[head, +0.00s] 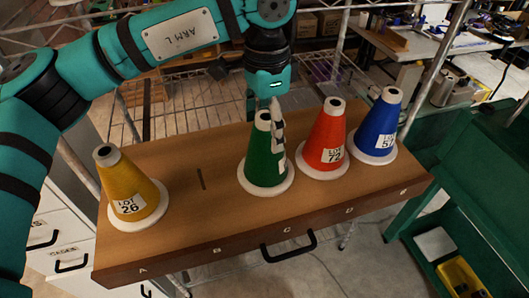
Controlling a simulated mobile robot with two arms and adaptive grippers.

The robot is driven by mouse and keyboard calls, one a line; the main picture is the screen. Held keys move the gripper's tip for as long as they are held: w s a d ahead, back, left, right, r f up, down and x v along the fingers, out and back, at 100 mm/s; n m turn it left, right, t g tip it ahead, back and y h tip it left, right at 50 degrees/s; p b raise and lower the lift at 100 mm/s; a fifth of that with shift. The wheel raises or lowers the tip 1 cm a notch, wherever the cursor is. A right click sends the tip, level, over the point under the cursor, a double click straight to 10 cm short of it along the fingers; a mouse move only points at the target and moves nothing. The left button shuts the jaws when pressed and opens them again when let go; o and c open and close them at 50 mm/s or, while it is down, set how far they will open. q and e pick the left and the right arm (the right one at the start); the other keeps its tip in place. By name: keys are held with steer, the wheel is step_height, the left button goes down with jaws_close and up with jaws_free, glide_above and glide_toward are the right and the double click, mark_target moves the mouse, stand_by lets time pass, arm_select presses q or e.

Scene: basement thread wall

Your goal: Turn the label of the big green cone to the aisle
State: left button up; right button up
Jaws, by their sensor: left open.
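The big green cone (261,164) stands upright on a white round base at mark C on the wooden board. A white patch, which looks like the edge of its label (281,152), shows at its right side; I cannot read it, and the face towards me is plain green. My left gripper (264,118) points down from above at the cone's top. It is open, with one pale finger in front of the cone's upper right and the other behind or left of the tip. I cannot tell whether either finger touches. My right gripper is out of view.
A yellow cone (134,191) with label LOT 26 stands at the left. A red cone (327,132), LOT 72, and a blue cone (378,122), LOT 57, stand close on the right. The wooden board (205,225) is bare between yellow and green, apart from a dark slot.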

arm_select(q)
step_height(320, 180, up, 12)
stand_by(0.6)
